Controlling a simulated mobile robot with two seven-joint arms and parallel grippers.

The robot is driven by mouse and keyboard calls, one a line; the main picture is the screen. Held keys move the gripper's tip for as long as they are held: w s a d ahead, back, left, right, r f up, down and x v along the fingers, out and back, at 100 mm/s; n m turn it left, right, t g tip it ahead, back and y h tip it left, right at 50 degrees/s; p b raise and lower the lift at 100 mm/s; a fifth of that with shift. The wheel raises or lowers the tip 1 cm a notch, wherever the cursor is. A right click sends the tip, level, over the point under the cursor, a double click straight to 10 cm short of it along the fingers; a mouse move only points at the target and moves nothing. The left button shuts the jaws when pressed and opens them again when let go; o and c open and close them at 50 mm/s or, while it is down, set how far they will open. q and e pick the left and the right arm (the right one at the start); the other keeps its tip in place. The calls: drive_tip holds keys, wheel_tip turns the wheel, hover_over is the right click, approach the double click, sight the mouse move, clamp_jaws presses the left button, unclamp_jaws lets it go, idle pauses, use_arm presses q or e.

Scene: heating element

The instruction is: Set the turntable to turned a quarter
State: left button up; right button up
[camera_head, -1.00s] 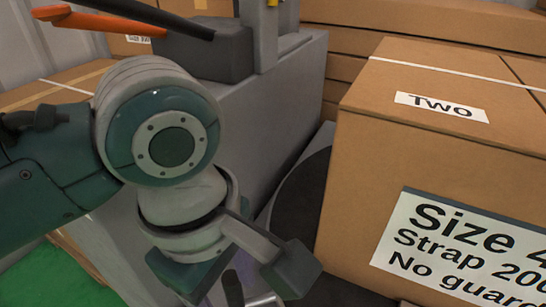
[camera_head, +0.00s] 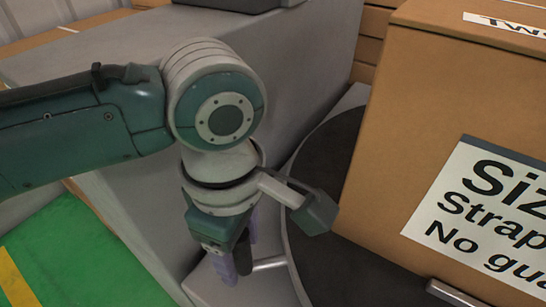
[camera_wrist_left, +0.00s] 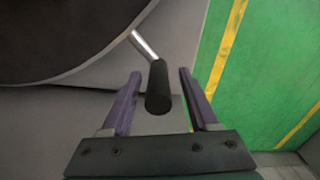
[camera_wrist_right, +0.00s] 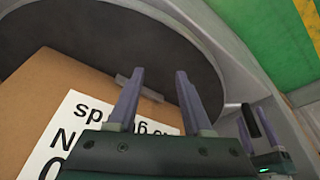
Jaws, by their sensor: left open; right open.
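The turntable is a dark round disc (camera_head: 330,185) set in a grey base, with a large cardboard box (camera_head: 400,120) on it. Its edge shows in the left wrist view (camera_wrist_left: 60,35) and the right wrist view (camera_wrist_right: 120,40). A metal rod (camera_head: 269,264) sticks out from its rim and ends in a black grip (camera_wrist_left: 158,88). My left gripper (camera_head: 236,272) points down at the grip. In the left wrist view its open purple fingers (camera_wrist_left: 158,90) stand either side of the grip, with gaps showing. My right gripper (camera_wrist_right: 156,88) is open and empty over the box side.
A grey machine housing (camera_head: 290,50) stands behind the turntable. A short metal bar (camera_wrist_right: 138,86) sits by the box's lower edge on the disc. Green floor with a yellow line (camera_head: 15,275) lies clear at the left.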

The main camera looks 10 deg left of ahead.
use_arm(q)
drive_tip(key=shift+w+f+b, duration=0.1)
drive_tip(key=shift+f+b, duration=0.4)
drive_tip(key=shift+f, duration=0.85)
clamp_jaws()
idle(0.4)
